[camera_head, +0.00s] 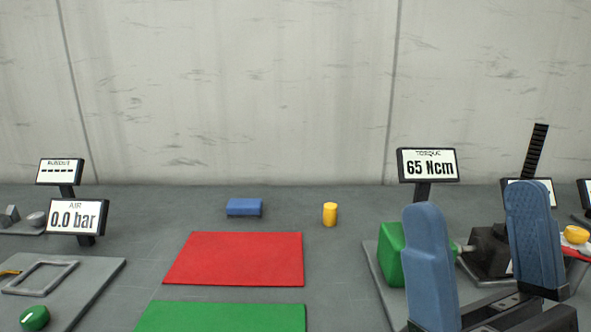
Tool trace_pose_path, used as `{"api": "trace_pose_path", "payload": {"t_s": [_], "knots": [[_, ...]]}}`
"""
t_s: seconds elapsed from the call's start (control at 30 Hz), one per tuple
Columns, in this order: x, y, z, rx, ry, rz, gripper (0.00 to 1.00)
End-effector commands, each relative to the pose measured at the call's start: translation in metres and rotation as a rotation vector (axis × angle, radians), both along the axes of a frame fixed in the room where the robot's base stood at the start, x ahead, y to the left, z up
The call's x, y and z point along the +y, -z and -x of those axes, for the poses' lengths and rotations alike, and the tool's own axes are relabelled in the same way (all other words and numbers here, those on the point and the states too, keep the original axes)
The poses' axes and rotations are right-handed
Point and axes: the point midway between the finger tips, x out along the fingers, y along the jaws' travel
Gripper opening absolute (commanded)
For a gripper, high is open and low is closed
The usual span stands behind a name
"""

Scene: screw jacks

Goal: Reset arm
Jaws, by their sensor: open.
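My gripper (484,262) is in the lower right of the head view. Its two blue-padded fingers stand upright and wide apart, with nothing held between them. It stands in front of the torque station with a green block (391,254) and a dark device (488,250), and hides part of both. The rest of my arm is out of view.
A torque display (428,165) reads 65 Ncm; an air display (77,216) reads 0.0 bar. A red mat (236,259), green mat (222,317), blue block (244,207) and yellow cylinder (330,214) lie mid-view. A concrete wall (240,90) closes the back.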

Motion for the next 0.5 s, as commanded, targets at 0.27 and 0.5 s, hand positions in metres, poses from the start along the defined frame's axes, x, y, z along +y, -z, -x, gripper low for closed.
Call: {"api": "trace_pose_path", "payload": {"t_s": [0.27, 0.5], "knots": [[-0.022, 0.092, 0.026, 0.372, 0.091, -0.078, 0.88], [-0.039, 0.168, 0.071, 0.695, 0.157, -0.071, 0.88]]}}
